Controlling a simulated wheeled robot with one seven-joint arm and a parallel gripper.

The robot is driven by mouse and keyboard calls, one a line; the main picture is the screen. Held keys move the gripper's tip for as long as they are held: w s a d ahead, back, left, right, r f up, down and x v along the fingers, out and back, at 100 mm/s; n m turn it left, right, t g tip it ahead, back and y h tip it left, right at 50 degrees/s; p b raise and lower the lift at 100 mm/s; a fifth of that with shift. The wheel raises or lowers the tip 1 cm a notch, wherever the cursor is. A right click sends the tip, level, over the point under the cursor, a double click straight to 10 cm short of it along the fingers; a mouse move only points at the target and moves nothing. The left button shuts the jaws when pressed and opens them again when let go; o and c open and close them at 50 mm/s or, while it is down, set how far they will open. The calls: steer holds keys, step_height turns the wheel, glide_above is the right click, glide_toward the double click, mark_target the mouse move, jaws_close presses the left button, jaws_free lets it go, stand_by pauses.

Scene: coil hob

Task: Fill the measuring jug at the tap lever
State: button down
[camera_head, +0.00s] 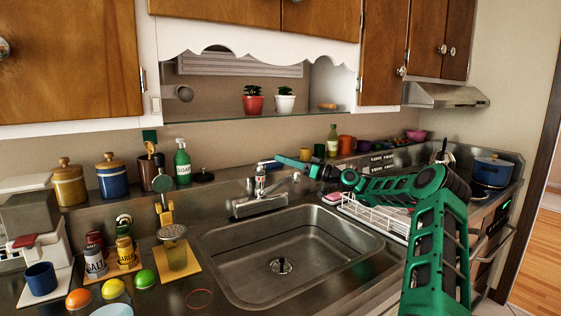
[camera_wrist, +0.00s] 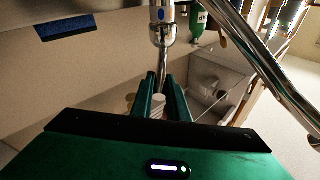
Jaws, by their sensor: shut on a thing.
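My gripper (camera_head: 266,164) reaches in from the right to the top of the chrome tap (camera_head: 258,203) behind the sink. In the wrist view my two dark green fingers (camera_wrist: 164,90) are closed around the slim chrome tap lever (camera_wrist: 163,62). The tap body stands beyond the fingertips, and its long spout (camera_wrist: 268,72) crosses the right of that view. I cannot clearly make out a measuring jug in either view. The sink basin (camera_head: 235,265) holds only its drain (camera_head: 281,266), and no water stream can be made out.
A white dish rack (camera_head: 375,215) stands right of the sink under my arm. A yellowish vessel with a round grey top (camera_head: 173,240) stands on a mat at left. A green soap bottle (camera_head: 182,164) stands behind.

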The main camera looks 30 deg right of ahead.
steer(key=shift+d+f, duration=0.15)
steer(key=c, duration=1.7)
jaws_free()
steer(key=r+v, duration=0.1)
steer(key=v, duration=0.8)
steer(key=r+v, duration=0.1)
steer(key=v, duration=0.4)
steer(key=shift+s+d+r, duration=0.2)
steer(key=shift+s+d, duration=0.2)
steer(key=shift+d, duration=0.05)
